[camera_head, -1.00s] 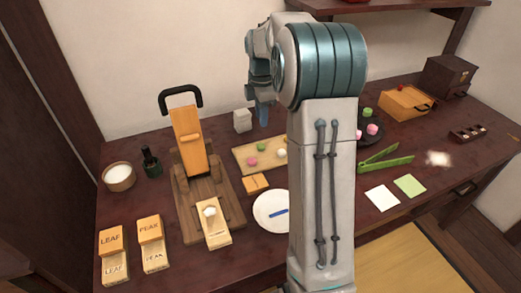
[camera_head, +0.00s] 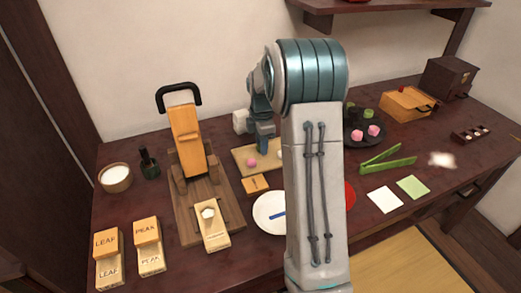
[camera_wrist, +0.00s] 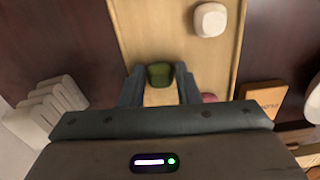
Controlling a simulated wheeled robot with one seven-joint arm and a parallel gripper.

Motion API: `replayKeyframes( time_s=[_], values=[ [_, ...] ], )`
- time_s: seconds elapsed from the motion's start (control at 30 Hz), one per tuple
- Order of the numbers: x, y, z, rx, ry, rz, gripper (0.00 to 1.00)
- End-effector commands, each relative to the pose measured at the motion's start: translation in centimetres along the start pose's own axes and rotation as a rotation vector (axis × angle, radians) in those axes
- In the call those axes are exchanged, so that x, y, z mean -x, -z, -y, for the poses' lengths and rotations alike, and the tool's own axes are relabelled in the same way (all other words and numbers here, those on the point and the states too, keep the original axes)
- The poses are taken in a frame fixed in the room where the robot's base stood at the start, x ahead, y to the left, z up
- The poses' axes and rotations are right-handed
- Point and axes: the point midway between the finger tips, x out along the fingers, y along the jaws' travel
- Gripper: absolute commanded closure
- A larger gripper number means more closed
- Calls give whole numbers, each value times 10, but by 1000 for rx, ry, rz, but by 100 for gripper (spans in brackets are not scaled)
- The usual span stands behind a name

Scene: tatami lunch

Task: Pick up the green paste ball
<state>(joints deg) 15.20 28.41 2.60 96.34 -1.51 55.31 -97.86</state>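The green paste ball (camera_wrist: 160,75) shows in the wrist view on a pale wooden board (camera_wrist: 140,30). It lies between the tips of my gripper (camera_wrist: 160,86), whose two fingers are apart, one on each side of it. I see no clear grip on it. In the head view my gripper (camera_head: 265,142) is low over the back of the board (camera_head: 240,153), and the green ball is hidden behind it. A white ball (camera_wrist: 210,19) sits farther along the board, and a pink ball (camera_wrist: 210,98) is partly covered by my gripper.
A white stack (camera_wrist: 45,105) stands close beside the board. A small wooden box (camera_head: 255,183) and a white plate (camera_head: 268,222) are in front. A dark plate (camera_head: 350,142) with pink and green pieces and green tongs (camera_head: 388,162) are to the right.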

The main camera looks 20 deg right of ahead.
Motion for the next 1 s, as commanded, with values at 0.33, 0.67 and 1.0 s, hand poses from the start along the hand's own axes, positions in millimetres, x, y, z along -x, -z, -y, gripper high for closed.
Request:
replayKeyframes(
  time_s=[0.33,0.67,1.0],
  values=[
    [1,0,0,0,-1,0,98],
    [14,0,0,0,-2,0,98],
    [63,-25,22,-7,-3,1,98]
  ],
)
